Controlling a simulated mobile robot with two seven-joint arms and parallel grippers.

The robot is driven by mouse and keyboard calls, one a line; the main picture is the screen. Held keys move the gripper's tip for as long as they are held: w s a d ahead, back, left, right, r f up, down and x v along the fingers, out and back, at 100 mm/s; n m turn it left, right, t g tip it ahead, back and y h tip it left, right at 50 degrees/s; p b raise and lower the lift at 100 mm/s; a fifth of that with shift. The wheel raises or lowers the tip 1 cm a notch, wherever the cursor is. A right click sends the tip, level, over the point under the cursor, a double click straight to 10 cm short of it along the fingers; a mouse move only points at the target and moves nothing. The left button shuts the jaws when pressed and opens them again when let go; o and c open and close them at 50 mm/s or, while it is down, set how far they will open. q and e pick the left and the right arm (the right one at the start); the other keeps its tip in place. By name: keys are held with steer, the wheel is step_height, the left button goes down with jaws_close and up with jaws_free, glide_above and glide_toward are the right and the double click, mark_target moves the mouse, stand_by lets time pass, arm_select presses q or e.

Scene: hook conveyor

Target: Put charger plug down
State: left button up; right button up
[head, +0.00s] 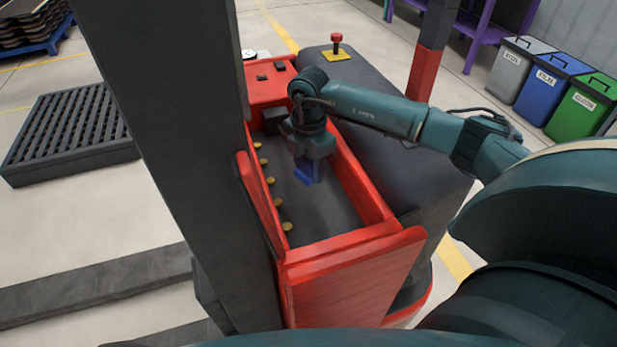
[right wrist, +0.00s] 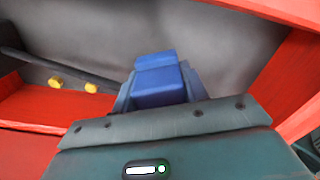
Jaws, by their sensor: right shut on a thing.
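The blue charger plug (head: 304,175) is between the fingers of my right gripper (head: 311,165), inside the red-walled bay of a dark machine. In the right wrist view the plug (right wrist: 158,88) shows as a blue block held between the two fingers, with the dark grey bay floor (right wrist: 225,50) beyond it. The gripper points down into the bay, shut on the plug. I cannot tell whether the plug touches the floor. My left gripper is not in view.
Red walls (head: 362,184) surround the bay, with several yellow knobs (head: 270,181) along its left side. A red mushroom button (head: 337,39) stands on the machine top. Grey, blue and green bins (head: 584,105) stand far right. A black slatted pallet (head: 68,133) lies left.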

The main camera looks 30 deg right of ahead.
mark_target(309, 191)
steer(key=shift+f, duration=1.85)
steer(key=shift+f, duration=0.1)
steer(key=shift+f+b, duration=0.45)
steer(key=shift+f, duration=0.1)
steer(key=o, duration=1.3)
steer(key=shift+r, duration=0.1)
step_height(309, 191, up, 13)
steer(key=shift+r+p, duration=0.1)
steer(key=shift+p, duration=0.7)
